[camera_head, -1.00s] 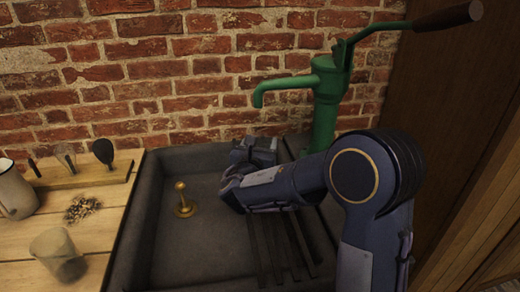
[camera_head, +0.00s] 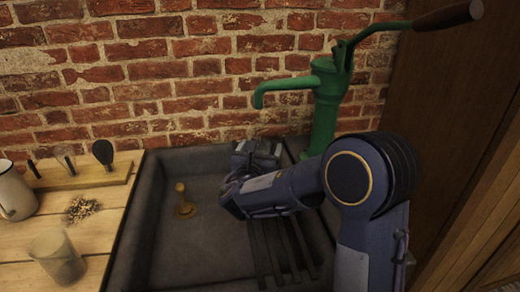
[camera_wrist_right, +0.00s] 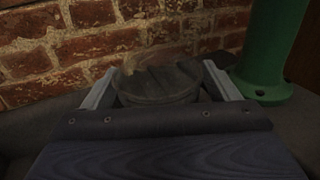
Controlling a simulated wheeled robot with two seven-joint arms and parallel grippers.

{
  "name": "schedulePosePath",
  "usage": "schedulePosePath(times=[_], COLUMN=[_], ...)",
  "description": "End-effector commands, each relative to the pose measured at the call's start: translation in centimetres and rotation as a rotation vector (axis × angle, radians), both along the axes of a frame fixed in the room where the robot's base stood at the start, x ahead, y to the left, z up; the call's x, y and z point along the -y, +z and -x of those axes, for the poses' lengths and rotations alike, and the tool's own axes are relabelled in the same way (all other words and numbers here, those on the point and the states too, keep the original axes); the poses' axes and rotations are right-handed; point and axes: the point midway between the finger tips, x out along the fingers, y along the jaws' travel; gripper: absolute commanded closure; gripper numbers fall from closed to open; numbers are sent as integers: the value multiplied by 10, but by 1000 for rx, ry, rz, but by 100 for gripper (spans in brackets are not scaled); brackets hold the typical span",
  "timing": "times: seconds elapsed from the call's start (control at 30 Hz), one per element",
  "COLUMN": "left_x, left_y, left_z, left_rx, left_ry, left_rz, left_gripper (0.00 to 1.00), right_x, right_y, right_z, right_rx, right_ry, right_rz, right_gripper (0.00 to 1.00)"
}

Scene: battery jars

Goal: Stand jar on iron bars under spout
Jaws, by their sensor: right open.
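The green spout (camera_head: 259,98) of the pump hangs over the dark sink. The iron bars (camera_head: 282,250) lie in the sink's right part, partly covered by my right arm. My right gripper (camera_head: 262,150) is low in the sink's back right part, below the spout. In the right wrist view a round, dark see-through jar (camera_wrist_right: 158,84) stands upright between the two spread fingers of my right gripper (camera_wrist_right: 160,88). Its lower part is hidden by the gripper body. In the head view my gripper and arm hide this jar. My left gripper is out of view.
The green pump body (camera_head: 325,105) stands right of the gripper, close to it. A brass plug (camera_head: 184,205) stands in the sink's left part. A glass vessel (camera_head: 56,256), a mug (camera_head: 14,192) and a wooden rack (camera_head: 85,176) are on the left counter. A brick wall is behind.

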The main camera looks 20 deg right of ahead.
Motion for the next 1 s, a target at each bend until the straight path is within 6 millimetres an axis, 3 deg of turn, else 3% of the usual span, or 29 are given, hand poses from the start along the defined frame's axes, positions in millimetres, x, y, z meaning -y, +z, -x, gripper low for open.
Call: schedulePosePath(times=[0.17, 0.6, 1.0], left_x=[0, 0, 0], left_y=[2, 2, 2], left_z=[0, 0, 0], left_rx=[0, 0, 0], left_ry=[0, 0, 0], left_rz=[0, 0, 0], left_gripper=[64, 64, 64], right_x=[-11, -64, -72], right_y=[3, 3, 3], right_z=[13, 83, 96], right_rx=[-1, -1, 0], right_ry=[5, 4, 0], right_rz=[-1, -1, 0], right_gripper=[18, 18, 18])
